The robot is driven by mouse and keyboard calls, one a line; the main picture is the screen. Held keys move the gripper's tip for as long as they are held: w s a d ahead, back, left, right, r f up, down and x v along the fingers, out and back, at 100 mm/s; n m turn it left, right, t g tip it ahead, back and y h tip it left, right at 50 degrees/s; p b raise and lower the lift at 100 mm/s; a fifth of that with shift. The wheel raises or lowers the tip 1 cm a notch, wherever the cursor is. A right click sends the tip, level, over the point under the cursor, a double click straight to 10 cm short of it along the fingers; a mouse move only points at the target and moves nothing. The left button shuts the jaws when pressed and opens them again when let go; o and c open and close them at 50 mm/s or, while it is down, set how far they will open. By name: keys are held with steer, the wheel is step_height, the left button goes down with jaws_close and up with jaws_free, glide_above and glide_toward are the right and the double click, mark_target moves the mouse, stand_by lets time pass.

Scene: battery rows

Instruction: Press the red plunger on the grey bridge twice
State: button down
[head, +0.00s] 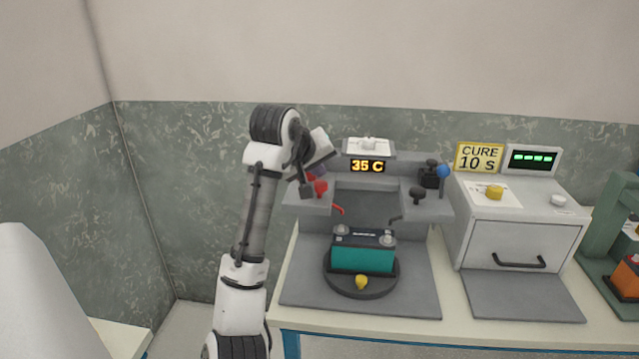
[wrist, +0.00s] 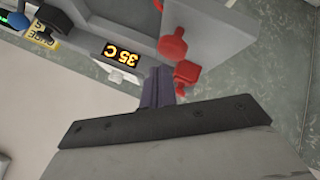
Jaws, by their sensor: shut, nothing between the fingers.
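The grey bridge (head: 368,183) stands on the bench with a lit "35 C" display on it. The red plunger (head: 320,187) has a rounded head and sits on the bridge's left shoulder; it also shows in the wrist view (wrist: 172,48). A second red part (wrist: 186,72), blocky with a knob, stands close beside it. My gripper (wrist: 161,74) is shut and empty. Its dark fingertips appear beside the red parts in the wrist view, with no clear contact on the plunger. In the head view, my wrist partly hides this area.
A red lever (head: 337,209) hangs below the left shoulder. A teal battery (head: 362,258) stands on a round turntable under the bridge. Black knobs (head: 417,193) and a blue ball (head: 443,171) are on the right shoulder. A curing box (head: 520,240) stands further right.

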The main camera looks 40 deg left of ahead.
mark_target(317, 186)
steer(key=shift+f, duration=0.4)
steer(key=shift+f+b, duration=0.5)
steer(key=shift+f, duration=0.55)
stand_by(0.8)
stand_by(0.3)
steer(key=shift+r+p, duration=1.25)
steer(key=shift+r, duration=0.2)
steer(key=shift+r, duration=0.1)
step_height(317, 186, up, 5)
steer(key=p, duration=0.4)
steer(key=shift+p, duration=0.35)
stand_by(1.6)
